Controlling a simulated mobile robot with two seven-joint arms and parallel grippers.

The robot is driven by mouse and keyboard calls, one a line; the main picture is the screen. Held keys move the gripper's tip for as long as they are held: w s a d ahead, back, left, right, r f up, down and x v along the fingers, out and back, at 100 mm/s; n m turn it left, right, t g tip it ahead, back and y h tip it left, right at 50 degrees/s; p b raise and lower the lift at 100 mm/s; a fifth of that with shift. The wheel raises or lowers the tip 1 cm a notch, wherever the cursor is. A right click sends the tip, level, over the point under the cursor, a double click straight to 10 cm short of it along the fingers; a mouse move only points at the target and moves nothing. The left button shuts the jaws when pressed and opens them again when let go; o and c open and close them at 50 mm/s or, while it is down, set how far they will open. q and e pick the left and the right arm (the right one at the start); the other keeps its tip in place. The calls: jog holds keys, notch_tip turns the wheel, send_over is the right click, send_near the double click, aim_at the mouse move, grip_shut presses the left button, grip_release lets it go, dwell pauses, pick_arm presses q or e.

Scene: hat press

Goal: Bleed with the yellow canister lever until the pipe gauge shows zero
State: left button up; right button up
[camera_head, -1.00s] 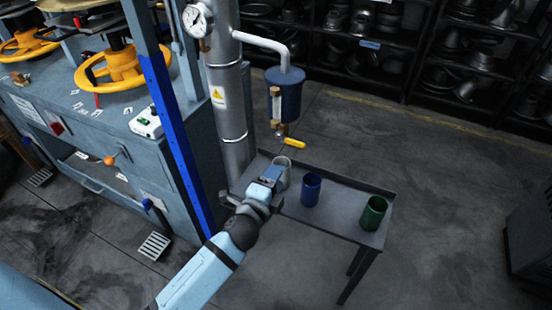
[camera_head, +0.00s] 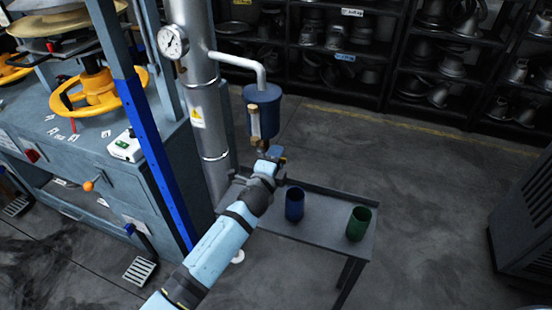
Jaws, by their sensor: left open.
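The dark blue canister (camera_head: 262,112) hangs from a white elbow pipe at the grey upright pipe (camera_head: 205,110). A sight tube (camera_head: 254,124) runs down its front. The round white pipe gauge (camera_head: 173,41) is at the upper left; its needle is too small to read exactly. My left gripper (camera_head: 273,154) is open, just under the canister at its outlet valve. The yellow lever is hidden behind the gripper, and I cannot tell whether they touch. My right gripper is out of view.
A low grey table (camera_head: 322,232) below holds a blue cup (camera_head: 294,204) and a green cup (camera_head: 358,223). A small pale object (camera_head: 238,257) lies low beside my forearm. The blue post (camera_head: 155,150) and press (camera_head: 90,140) stand left.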

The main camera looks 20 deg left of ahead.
pick_arm(q)
grip_shut()
jog(key=shift+f, duration=0.1)
dwell(0.3)
jog(key=m, duration=0.1)
jog(key=f+m, duration=0.1)
jog(key=m, duration=0.1)
jog(key=shift+a+f, duration=0.1)
jog(key=shift+f, duration=0.15)
jog(key=a+f+m+p, duration=0.2)
jog(key=a+m, duration=0.3)
jog(key=m, duration=1)
jog(key=shift+w+f, duration=0.15)
jog(key=shift+f, duration=0.75)
jog(key=shift+a, duration=0.15)
